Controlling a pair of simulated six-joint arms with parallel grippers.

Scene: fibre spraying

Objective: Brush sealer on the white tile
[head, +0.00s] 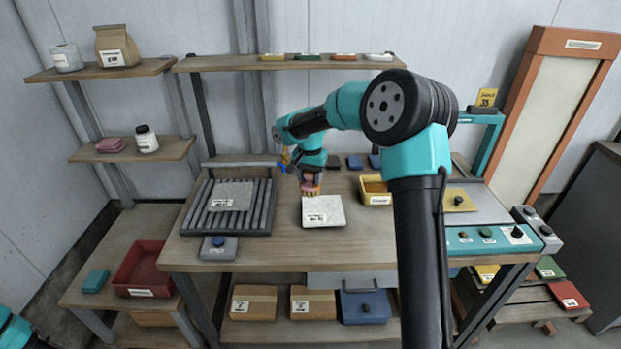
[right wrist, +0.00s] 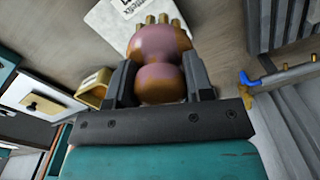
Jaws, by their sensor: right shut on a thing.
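My right gripper (head: 311,180) is shut on a brush with a rounded pinkish-brown handle (right wrist: 160,50) and yellowish bristle tufts. The bristles point down at the tile's back edge; I cannot tell whether they touch it. A yellow labelled container (head: 377,199) with brownish contents stands just right of the tile. My left gripper is out of view.
A roller rack (head: 258,220) carrying a grey slab (head: 231,196) stands left of the tile. A grey box with a blue knob (head: 218,250) sits at the front left edge. A teal control panel (head: 490,238) is at right. Bare bench lies in front of the tile.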

